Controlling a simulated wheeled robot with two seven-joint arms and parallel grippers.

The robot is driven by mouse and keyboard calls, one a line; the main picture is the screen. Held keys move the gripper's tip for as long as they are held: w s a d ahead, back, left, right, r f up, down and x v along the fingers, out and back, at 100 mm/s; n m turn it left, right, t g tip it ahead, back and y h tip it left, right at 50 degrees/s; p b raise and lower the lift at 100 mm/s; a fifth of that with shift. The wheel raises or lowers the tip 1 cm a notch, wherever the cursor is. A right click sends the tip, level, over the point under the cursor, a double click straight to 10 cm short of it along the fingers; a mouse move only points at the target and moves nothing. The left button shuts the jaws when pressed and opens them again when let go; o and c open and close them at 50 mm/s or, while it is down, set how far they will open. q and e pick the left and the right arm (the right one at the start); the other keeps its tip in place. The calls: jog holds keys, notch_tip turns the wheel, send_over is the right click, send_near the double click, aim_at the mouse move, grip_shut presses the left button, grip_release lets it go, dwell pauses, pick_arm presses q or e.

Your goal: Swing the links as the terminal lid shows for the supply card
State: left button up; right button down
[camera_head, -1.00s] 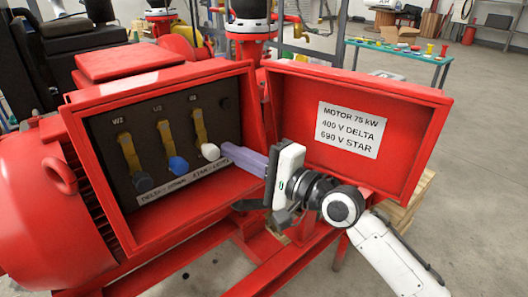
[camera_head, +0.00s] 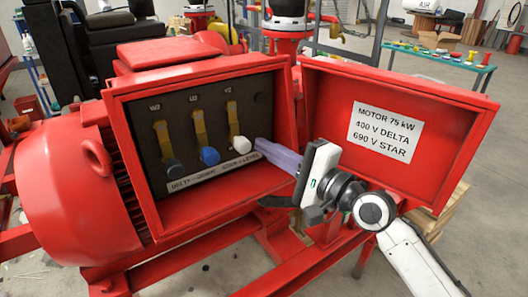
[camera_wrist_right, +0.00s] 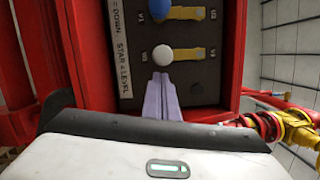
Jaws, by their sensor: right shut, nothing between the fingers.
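The open red terminal box (camera_head: 216,209) holds three brass links hanging down side by side. The left link (camera_head: 163,138) has a dark grey knob (camera_head: 173,167), the middle one (camera_head: 199,127) a blue knob (camera_head: 209,156), and the right one (camera_head: 232,117) a white knob (camera_head: 239,144). A strip (camera_head: 213,171) below them reads delta down, star level. The open lid's label (camera_head: 384,131) reads motor 75 kW, 400 V delta, 690 V star. My right gripper (camera_head: 260,146) is shut and empty, its tips just beside the white knob. I see no supply card and no left gripper.
The red lid (camera_head: 330,90) stands open behind my right wrist. The red motor (camera_head: 70,195) is at the left and red skid rails run below the box. A side table (camera_head: 440,58) with small coloured parts stands at the back right.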

jog(key=s+d+b, duration=0.2)
jog(key=s+d, duration=0.2)
jog(key=d, duration=0.6)
jog(key=shift+s+f, duration=0.4)
